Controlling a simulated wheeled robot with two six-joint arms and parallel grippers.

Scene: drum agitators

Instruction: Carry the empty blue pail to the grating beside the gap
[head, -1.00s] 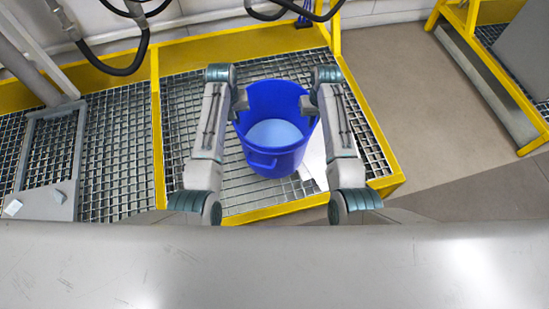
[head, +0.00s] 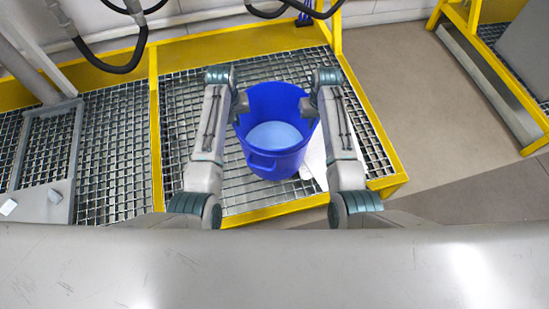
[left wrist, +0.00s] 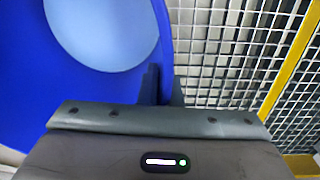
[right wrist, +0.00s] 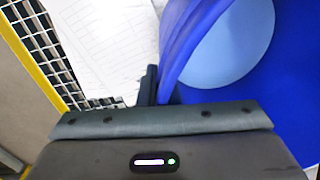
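The blue pail (head: 268,155) is upright between my two arms in the head view, over the right-hand grating (head: 235,198). Its inside shows only a pale blue round bottom. My left gripper (head: 241,105) is at its left rim, and in the left wrist view the fingers (left wrist: 163,88) close on the pail wall. My right gripper (head: 306,108) is at the right rim, and in the right wrist view its fingers (right wrist: 155,88) are at the wall likewise. Whether the pail's base touches the grating cannot be told. I cannot make out a clear gap.
A white sheet (head: 314,160) lies on the grating right of the pail. A yellow frame (head: 157,140) separates this grating from the left one (head: 110,150), where a grey metal frame (head: 40,205) lies. Black hoses (head: 115,68) hang at the back. Bare floor (head: 420,110) is at right.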

